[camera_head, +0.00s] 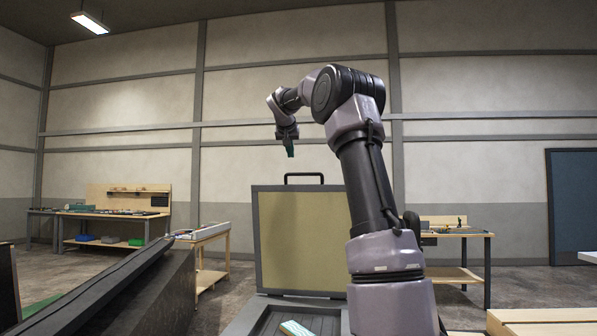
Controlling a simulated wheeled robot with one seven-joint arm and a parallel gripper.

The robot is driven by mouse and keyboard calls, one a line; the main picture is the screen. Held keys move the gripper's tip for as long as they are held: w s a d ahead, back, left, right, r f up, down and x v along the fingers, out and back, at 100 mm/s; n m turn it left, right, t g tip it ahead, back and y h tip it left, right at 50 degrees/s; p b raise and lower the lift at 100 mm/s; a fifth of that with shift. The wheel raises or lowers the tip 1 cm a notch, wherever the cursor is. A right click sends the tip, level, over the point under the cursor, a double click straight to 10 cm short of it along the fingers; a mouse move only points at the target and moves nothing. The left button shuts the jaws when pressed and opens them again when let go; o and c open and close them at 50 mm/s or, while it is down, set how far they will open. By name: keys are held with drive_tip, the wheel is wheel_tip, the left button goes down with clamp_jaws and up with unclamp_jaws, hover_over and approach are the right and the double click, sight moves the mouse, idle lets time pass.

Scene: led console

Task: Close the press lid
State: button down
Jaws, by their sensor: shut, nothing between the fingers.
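The press lid (298,238) stands upright and open at the back of the press base (262,324). It is a tan panel in a dark frame with a black handle (304,175) on its top edge. My arm hides part of the lid's right side. My gripper (290,152) is shut and empty, pointing down above and a little left of the handle, apart from it in the picture. How far it is from the handle in depth I cannot tell. A small light-coloured and teal piece (296,328) lies in the base, cut off by the lower picture edge.
A dark sloping structure (110,290) rises at the left front. Workbenches (115,213) stand along the back left, and another bench (455,240) stands behind at the right. A wooden surface (540,318) is at the lower right. The air around my gripper looks clear.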

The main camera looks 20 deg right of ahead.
drive_tip(key=shift+m+h, duration=0.4)
drive_tip(key=shift+s+d+x, duration=0.1)
drive_tip(key=shift+d+x, duration=0.1)
drive_tip(key=shift+x, duration=1.75)
drive_tip(key=shift+s+d+x, duration=0.1)
drive_tip(key=shift+d+x, duration=0.1)
drive_tip(key=shift+x, duration=1.8)
drive_tip(key=shift+s+d+x, duration=0.15)
drive_tip(key=shift+d+x, duration=0.05)
drive_tip(key=shift+x, duration=1.75)
drive_tip(key=shift+r, duration=0.1)
drive_tip(key=shift+s+a, duration=0.1)
